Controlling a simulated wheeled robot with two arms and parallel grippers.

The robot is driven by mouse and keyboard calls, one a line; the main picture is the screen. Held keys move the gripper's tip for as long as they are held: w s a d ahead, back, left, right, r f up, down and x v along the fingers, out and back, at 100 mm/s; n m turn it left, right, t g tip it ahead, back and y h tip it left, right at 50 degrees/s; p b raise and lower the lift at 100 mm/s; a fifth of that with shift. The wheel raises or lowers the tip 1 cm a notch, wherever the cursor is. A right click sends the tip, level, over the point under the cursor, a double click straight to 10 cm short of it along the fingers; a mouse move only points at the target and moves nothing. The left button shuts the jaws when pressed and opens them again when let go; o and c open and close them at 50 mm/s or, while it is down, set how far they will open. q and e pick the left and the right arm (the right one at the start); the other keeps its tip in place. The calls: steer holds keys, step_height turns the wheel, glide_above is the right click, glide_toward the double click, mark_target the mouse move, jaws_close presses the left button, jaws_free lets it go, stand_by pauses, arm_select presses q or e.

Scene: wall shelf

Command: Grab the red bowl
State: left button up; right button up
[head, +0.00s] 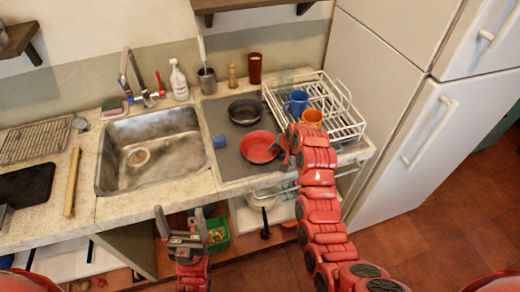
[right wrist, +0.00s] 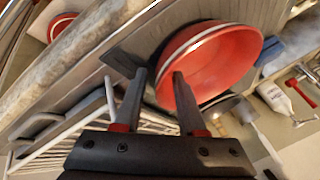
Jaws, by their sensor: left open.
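The red bowl (head: 260,147) sits on the grey counter panel right of the sink. It fills the upper middle of the right wrist view (right wrist: 212,62). My right gripper (head: 280,149) is at the bowl's right side. In the right wrist view its two fingers (right wrist: 158,76) are apart, one overlapping the bowl and the other outside its near rim; contact cannot be told. My left gripper (head: 181,218) is open and empty, low in front of the counter, away from the bowl.
A dark pan (head: 245,111) is behind the bowl. A white dish rack (head: 345,122) with a blue mug (head: 297,102) and an orange cup (head: 312,118) stands close right. The sink (head: 155,150) and a blue sponge-like block (head: 219,141) are left. A fridge (head: 375,90) bounds the right.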

jaws_close()
steer(key=shift+r, duration=0.1)
stand_by(1.2)
